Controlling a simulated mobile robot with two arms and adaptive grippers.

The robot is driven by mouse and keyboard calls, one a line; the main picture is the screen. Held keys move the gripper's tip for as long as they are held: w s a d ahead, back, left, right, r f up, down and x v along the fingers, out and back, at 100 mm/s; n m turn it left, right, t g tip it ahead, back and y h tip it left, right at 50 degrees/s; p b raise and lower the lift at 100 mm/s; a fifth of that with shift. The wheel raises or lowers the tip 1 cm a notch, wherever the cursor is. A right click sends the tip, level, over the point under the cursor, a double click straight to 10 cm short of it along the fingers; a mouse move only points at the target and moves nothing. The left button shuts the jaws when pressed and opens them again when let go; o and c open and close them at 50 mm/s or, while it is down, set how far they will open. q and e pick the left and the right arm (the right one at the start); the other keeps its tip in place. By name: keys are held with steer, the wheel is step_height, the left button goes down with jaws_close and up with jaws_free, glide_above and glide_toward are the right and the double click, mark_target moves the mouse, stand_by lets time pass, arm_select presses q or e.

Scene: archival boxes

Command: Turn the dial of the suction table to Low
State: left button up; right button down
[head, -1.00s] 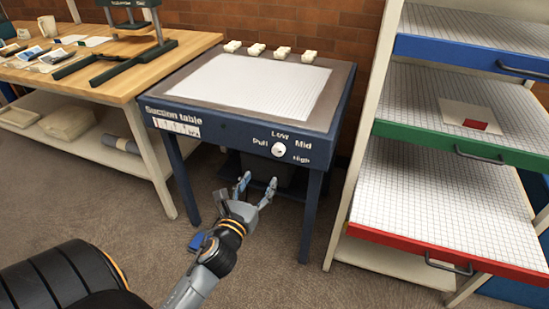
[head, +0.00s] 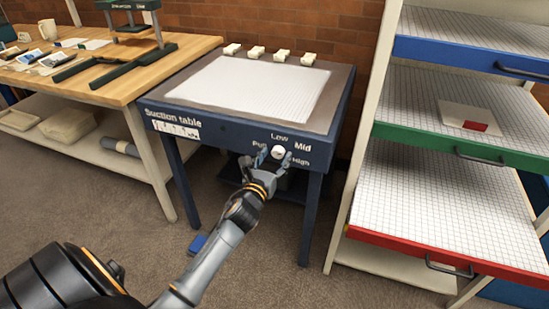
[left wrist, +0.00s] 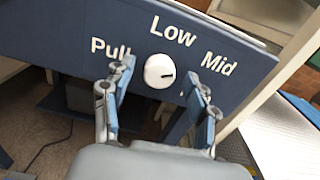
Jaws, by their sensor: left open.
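The suction table (head: 230,128) is dark blue with a white gridded top. Its white round dial (head: 278,152) sits on the front panel, with labels Pull, Low, Mid and High around it. In the left wrist view the dial (left wrist: 159,71) shows a short dark mark at its right side. The mark points right, and I cannot tell whether it is at Mid or High. My left gripper (head: 273,158) is open, its blue-padded fingers on either side of the dial. I cannot tell whether they touch it. The right finger hides the High label in the wrist view. My right gripper is not in view.
Several small white blocks (head: 255,52) lie along the table's back edge. A wooden workbench (head: 180,60) with a dark green press stands at left. A rack with blue, green and red-edged trays (head: 400,248) stands at right.

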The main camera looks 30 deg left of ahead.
arm_select(q)
steer(key=c, duration=1.1)
steer(key=shift+n, duration=0.3)
steer(key=shift+c, duration=0.2)
steer(key=n+p, duration=0.1)
steer(key=n, duration=0.3)
steer(key=shift+r+n+p, duration=0.1)
steer(key=shift+n+p, duration=0.2)
steer(key=shift+p, duration=0.1)
steer(key=n, duration=0.3)
steer(key=shift+a+n+p, duration=0.1)
steer(key=shift+n+p, duration=0.2)
steer(key=shift+p, duration=0.1)
steer(key=shift+n+p, duration=0.3)
steer(key=shift+n, duration=1.2)
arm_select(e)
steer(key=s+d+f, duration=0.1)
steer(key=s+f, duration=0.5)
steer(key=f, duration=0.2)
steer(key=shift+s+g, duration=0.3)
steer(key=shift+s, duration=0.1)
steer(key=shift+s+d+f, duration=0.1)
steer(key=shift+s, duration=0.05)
arm_select(q)
steer(key=o, duration=1.1)
steer(key=shift+o, duration=0.2)
